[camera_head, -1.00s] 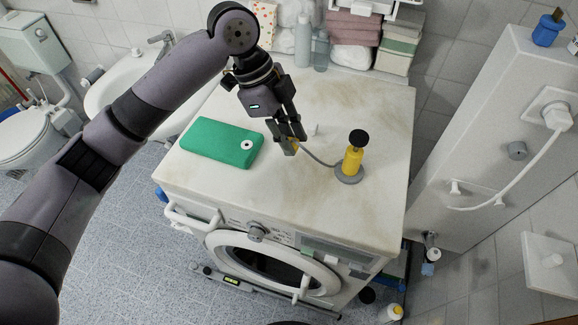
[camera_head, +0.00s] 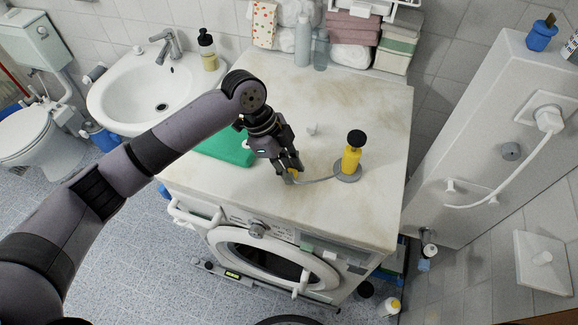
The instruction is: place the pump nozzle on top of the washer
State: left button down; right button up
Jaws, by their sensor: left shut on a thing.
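The washer (camera_head: 345,215) is white with a worn pale top. My left gripper (camera_head: 290,175) is low over or at the washer's top, left of centre, pointing down. It is shut on a small yellow piece, the pump nozzle (camera_head: 295,175), mostly hidden by the fingers. Whether the nozzle touches the washer top is hard to tell. A grey hose (camera_head: 322,181) runs from it to the yellow pump (camera_head: 350,160), which stands upright with a black knob on a grey round base on the washer's right side. My right gripper is not in view.
A green box (camera_head: 228,150) lies on the washer's left side, partly behind my arm. A small white piece (camera_head: 313,130) is near the middle. Bottles (camera_head: 303,42) and towels (camera_head: 352,28) line the back. The washer's front right top is clear.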

pick_arm(q)
jog(key=shift+f, duration=0.1)
jog(key=c, duration=1.4)
grip_release()
jog(key=b+v, duration=0.2)
jog(key=v, duration=1)
